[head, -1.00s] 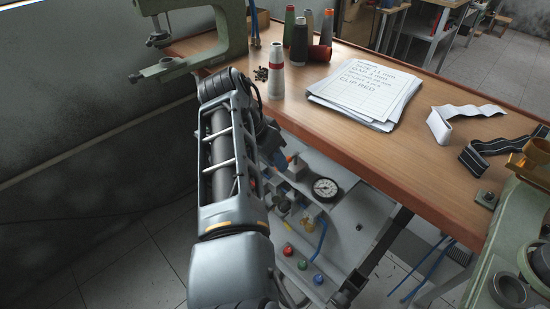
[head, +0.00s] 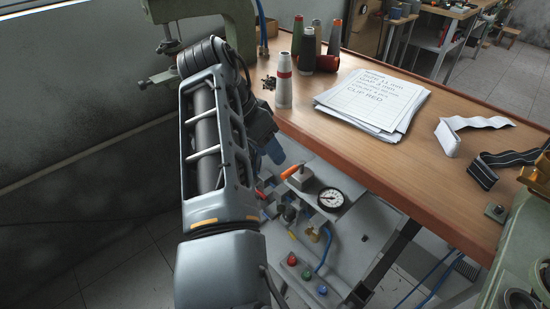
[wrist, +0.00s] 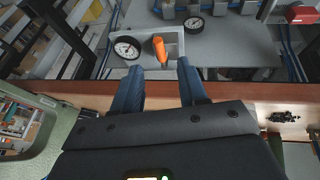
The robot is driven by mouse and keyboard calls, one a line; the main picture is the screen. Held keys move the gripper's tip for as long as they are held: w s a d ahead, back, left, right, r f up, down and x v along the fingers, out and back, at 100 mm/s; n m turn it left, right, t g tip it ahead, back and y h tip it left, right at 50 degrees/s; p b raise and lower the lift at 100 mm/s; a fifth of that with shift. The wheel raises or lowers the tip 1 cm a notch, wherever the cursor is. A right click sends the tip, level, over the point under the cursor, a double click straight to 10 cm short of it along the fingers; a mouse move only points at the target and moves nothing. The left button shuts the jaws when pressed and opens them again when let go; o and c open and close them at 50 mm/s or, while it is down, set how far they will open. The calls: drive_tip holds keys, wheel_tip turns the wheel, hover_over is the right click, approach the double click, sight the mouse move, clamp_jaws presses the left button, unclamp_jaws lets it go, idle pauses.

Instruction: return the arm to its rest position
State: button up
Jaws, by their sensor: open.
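My gripper (wrist: 161,88) shows in the wrist view with its two blue fingers apart and nothing between them. Beyond the fingertips is an orange-handled lever (wrist: 159,48) on a grey block, apart from the fingers. In the head view my arm reaches in from the bottom and bends at the table's left edge. A blue finger shows at the arm's far side, left of the orange lever (head: 292,171); the rest of the gripper is hidden behind the arm.
A pneumatic panel with a gauge (head: 331,199) and coloured buttons (head: 307,275) lies below the wooden table (head: 420,190). Thread cones (head: 284,82), papers (head: 373,103) and elastic bands (head: 470,128) sit on top. A green machine frame (head: 232,25) stands close behind my arm.

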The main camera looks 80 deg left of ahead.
drive_tip(key=shift+s+r, duration=0.15)
drive_tip(key=shift+r, duration=0.15)
idle(0.4)
